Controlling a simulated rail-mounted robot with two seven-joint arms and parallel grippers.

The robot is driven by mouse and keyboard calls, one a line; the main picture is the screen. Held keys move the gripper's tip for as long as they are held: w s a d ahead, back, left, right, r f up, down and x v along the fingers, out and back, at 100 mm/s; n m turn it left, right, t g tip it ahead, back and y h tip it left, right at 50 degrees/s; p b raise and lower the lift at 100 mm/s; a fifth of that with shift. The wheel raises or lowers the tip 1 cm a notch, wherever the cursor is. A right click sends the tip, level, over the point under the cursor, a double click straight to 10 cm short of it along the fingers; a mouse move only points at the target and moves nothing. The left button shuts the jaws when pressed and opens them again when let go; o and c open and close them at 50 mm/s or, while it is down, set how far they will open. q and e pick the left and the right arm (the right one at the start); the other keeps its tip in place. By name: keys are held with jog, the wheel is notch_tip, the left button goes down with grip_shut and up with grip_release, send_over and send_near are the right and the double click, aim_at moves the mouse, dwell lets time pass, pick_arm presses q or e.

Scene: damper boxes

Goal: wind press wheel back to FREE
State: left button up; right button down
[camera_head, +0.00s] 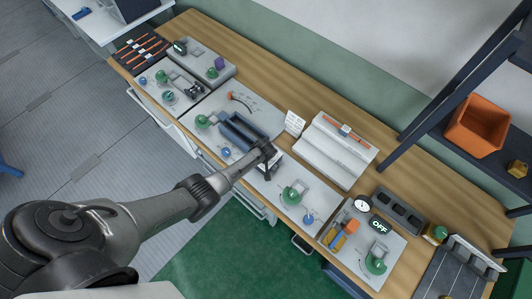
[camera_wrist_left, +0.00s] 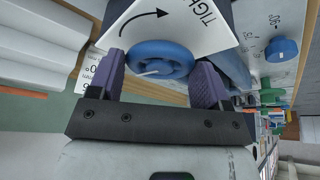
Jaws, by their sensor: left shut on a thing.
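The press wheel (camera_wrist_left: 160,57) is a blue disc with a short white mark that points left in the left wrist view. It sits below a white plate (camera_wrist_left: 198,22) with a curved black arrow and lettering starting "TIGH"; no FREE mark is visible there. My left gripper (camera_wrist_left: 160,66) has its purple fingers on either side of the wheel, shut on it. In the head view my left gripper (camera_head: 266,160) is at the middle of the bench's front part, over the press, and hides the wheel. My right gripper is not in view.
A blue-grey double-bar fixture (camera_head: 242,131) stands just left of my gripper. A white ribbed block (camera_head: 335,150) stands behind to the right. Panels with green knobs (camera_head: 293,195) lie on both sides. A blue knob (camera_wrist_left: 281,49) is close by in the wrist view.

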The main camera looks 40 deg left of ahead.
pick_arm(q)
jog(key=shift+w+d+n+g, duration=0.1)
jog(key=shift+n+g, duration=0.2)
jog(key=shift+n, duration=0.5)
jog(key=shift+n+y, duration=0.3)
jog(key=o, duration=0.9)
jog(key=shift+d+r, duration=0.1)
jog(key=shift+r, duration=0.4)
jog(key=shift+p+v, duration=1.25)
jog(key=shift+v, duration=5.15)
